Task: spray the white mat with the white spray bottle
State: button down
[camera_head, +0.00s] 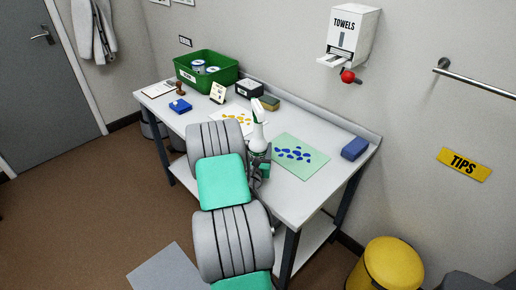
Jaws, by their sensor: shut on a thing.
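The white spray bottle (258,136) has a white body with a green band and a green-tipped spray head. It is upright at the middle of the bench. My gripper (261,156) is shut around its lower part, mostly hidden behind my arm. I cannot tell whether its base touches the bench. The white mat (218,115) with yellow-orange blotches lies behind and to the left of the bottle, its near part hidden by my arm. A green mat (303,170) with blue blotches lies to the right of the bottle.
A towel dispenser (352,32) hangs above. A yellow bin (393,265) stands right.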

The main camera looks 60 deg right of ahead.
jog(key=shift+c, duration=1.3)
grip_release()
